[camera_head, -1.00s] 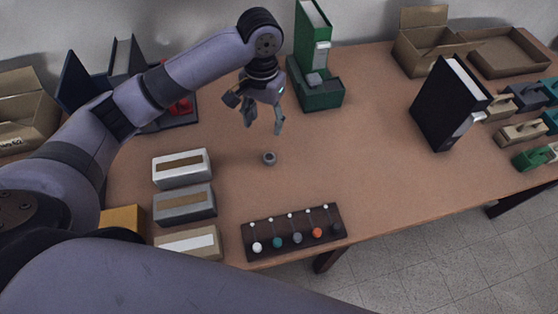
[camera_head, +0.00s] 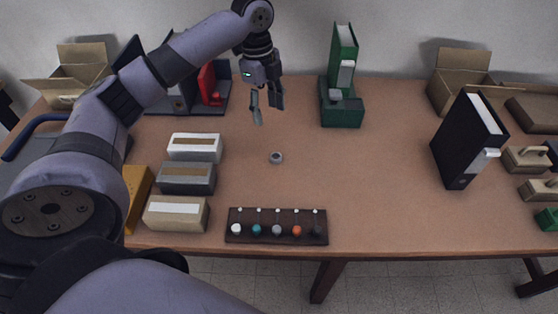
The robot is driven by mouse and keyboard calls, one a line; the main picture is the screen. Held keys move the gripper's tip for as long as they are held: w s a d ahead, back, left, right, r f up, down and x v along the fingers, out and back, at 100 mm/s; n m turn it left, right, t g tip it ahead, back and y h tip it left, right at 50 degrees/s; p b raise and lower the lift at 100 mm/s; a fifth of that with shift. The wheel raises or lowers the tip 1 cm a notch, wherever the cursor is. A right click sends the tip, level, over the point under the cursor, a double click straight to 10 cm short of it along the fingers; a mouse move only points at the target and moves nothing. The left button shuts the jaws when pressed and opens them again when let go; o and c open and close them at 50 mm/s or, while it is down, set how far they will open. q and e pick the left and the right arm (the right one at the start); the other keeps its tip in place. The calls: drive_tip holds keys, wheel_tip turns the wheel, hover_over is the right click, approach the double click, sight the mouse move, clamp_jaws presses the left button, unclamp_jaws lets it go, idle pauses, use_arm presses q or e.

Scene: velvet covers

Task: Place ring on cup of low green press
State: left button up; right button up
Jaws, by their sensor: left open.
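A small grey ring (camera_head: 276,157) lies on the brown table, near the middle. My left gripper (camera_head: 268,113) is open and empty. Its fingers point down, and in the picture they are above the ring and apart from it. The green press (camera_head: 342,113) stands at the back of the table, right of the gripper. It has a low green base with a small grey part on it, which may be the cup, and a tall green upright with a pale label behind. Its base appears clear of the gripper. My right gripper is not in view.
A red-and-dark press (camera_head: 211,85) stands behind my left arm. Several boxes (camera_head: 187,178) line the left, and a dark rack with coloured knobs (camera_head: 276,232) lies at the front edge. A black binder-like block (camera_head: 466,140) stands right. The centre-right table is clear.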

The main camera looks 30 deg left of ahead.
use_arm(q)
hover_over(276, 156)
drive_tip(key=a, duration=0.1)
wheel_tip(276, 156, down, 10)
drive_tip(key=shift+a+r+p, duration=0.15)
drive_tip(key=shift+r+p, duration=0.05)
drive_tip(key=shift+p, duration=0.2)
drive_tip(key=shift+f, duration=0.45)
drive_tip(key=f, duration=0.2)
drive_tip(key=d+f+p, duration=0.1)
drive_tip(key=f, duration=0.1)
drive_tip(key=shift+f, duration=0.4)
drive_tip(key=shift+c, duration=0.4)
drive_tip(key=c, duration=0.9)
drive_tip(key=shift+r, duration=0.2)
drive_tip(key=shift+c, duration=0.2)
wheel_tip(276, 156, up, 20)
drive_tip(key=b, duration=0.1)
